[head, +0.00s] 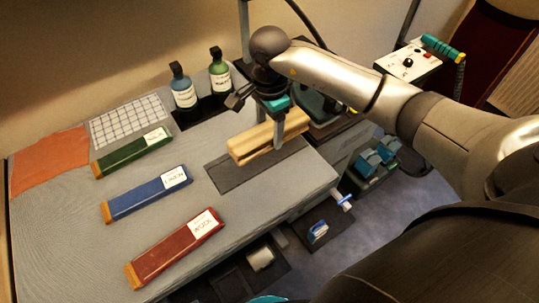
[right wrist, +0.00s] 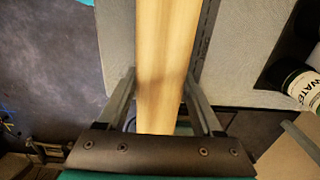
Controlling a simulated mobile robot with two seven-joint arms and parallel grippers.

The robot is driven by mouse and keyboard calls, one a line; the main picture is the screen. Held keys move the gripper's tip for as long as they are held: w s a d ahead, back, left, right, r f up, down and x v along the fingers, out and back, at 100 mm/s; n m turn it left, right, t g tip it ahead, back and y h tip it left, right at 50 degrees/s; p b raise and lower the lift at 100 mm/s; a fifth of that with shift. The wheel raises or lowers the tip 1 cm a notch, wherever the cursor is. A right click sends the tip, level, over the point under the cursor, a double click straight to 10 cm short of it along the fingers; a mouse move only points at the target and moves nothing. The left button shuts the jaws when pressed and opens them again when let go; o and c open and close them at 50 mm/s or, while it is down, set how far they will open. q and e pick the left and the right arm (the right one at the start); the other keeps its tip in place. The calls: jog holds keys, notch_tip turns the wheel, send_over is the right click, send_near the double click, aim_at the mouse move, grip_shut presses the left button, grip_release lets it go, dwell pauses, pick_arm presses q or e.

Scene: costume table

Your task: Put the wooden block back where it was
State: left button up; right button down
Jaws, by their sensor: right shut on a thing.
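The wooden block (head: 243,147) is a long, pale yellow bar at the right end of the grey table top (head: 75,215). My right gripper (head: 271,133) comes down over it from above and is shut on it, with one finger on each long side. The block also runs up the middle of the right wrist view (right wrist: 166,60), between the fingers (right wrist: 163,105). A dark grey rectangular mat (head: 235,178) lies under and in front of the block. I cannot tell whether the block touches the mat or hangs slightly above it. My left gripper is not in view.
Green (head: 130,152), blue (head: 146,194) and red (head: 176,249) labelled bars lie to the left. Two dark bottles (head: 184,95) (head: 219,75) stand behind. An orange cloth (head: 48,162) and a white grid sheet (head: 128,122) lie at the back left. Bare table separates the bars from the mat.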

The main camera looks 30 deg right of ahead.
aim_at(270, 165)
notch_tip(270, 165, down, 10)
jog(key=shift+f, duration=0.2)
dwell(0.3)
jog(key=shift+f+b, duration=0.2)
jog(key=shift+b, duration=0.2)
jog(key=shift+c, duration=0.2)
grip_release()
notch_tip(270, 165, up, 12)
jog(key=shift+r+p, duration=0.2)
jog(key=shift+p, duration=0.25)
